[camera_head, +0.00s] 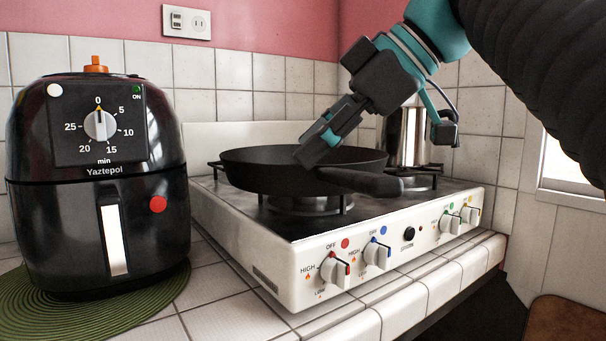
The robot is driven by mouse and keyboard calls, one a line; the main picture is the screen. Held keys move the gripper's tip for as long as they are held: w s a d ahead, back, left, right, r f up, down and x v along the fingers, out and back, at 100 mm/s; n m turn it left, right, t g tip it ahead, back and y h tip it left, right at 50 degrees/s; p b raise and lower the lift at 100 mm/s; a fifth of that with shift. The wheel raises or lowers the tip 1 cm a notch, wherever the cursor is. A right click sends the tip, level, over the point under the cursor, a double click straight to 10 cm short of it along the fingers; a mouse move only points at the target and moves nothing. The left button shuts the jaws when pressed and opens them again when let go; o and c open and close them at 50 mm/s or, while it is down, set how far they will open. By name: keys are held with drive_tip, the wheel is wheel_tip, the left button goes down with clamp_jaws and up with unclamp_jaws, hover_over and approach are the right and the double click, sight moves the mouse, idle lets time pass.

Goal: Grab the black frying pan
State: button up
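The black frying pan (255,171) sits on the left burner of the white stove. Its thick black handle (362,182) points right and toward the front, reaching over the stove's front part. My gripper (312,153) comes down from the upper right over the pan. Its fingertips show in front of the pan's inside, near the rim on the handle's side. I cannot tell whether they touch the pan. The fingers appear close together, seen from the side, and the gap between them is not clear. The gripper hides part of the pan's inside.
The white stove (262,256) has several knobs along its front. A metal pot (404,137) stands on the right burner behind my gripper. A black air fryer (95,190) on a green mat (150,308) stands at the left. A tiled wall is behind.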

sight(289, 171)
drive_tip(key=shift+w+x, duration=0.15)
drive_tip(key=shift+x, duration=1.3)
drive_tip(key=shift+w+x, duration=0.15)
drive_tip(key=shift+x, duration=1.35)
drive_tip(key=shift+d, duration=0.15)
clamp_jaws()
